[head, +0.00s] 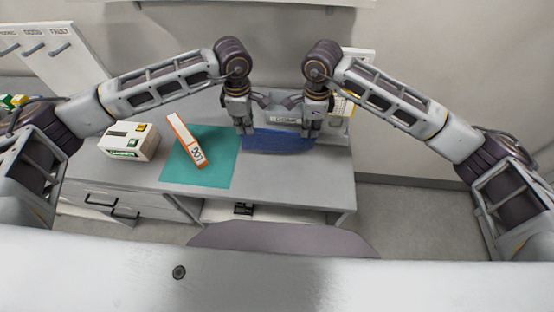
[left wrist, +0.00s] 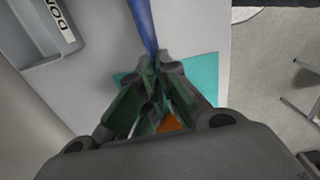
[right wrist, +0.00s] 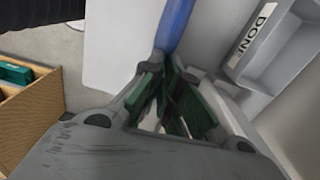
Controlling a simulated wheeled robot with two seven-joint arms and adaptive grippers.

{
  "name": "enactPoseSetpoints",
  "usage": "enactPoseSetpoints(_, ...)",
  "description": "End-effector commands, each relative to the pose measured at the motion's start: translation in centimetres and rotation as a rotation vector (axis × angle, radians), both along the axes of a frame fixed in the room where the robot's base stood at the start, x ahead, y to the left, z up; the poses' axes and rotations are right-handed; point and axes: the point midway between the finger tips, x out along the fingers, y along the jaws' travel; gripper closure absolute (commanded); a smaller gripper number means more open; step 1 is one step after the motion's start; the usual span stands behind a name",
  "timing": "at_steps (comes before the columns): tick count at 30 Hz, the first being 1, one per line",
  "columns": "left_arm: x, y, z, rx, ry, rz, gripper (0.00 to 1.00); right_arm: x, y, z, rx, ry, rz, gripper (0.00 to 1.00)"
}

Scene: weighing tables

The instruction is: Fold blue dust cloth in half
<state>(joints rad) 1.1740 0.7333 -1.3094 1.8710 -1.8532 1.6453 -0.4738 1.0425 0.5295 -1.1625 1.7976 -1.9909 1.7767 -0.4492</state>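The blue dust cloth (head: 278,141) hangs between my two grippers at the right part of the table, seen nearly edge-on in the wrist views. My left gripper (head: 246,131) is shut on the cloth's left end; the cloth (left wrist: 143,25) runs up from its fingertips (left wrist: 157,60) in the left wrist view. My right gripper (head: 308,134) is shut on the right end; the cloth (right wrist: 176,22) runs from its fingertips (right wrist: 165,60) in the right wrist view. Whether the cloth's lower edge touches the table is unclear.
A teal mat (head: 222,168) lies left of the cloth, with an orange and white binder (head: 186,141) on it. A white box device (head: 128,141) stands further left. A grey tray marked DONE (right wrist: 265,45) is behind the cloth. The table front is clear.

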Motion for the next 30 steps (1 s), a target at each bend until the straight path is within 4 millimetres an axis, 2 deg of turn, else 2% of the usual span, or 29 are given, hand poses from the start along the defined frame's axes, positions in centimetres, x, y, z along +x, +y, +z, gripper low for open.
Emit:
enactPoseSetpoints(14, 0.2, 0.0, -0.1, 0.000, -0.002, 0.000, 1.00, 0.2, 0.0, -0.1, 0.000, -0.002, 0.000, 1.00)
enactPoseSetpoints(30, 2.0, 0.0, -0.7, -0.001, -0.027, 0.001, 1.00, 2.0, 0.0, -0.7, 0.000, -0.026, -0.001, 1.00)
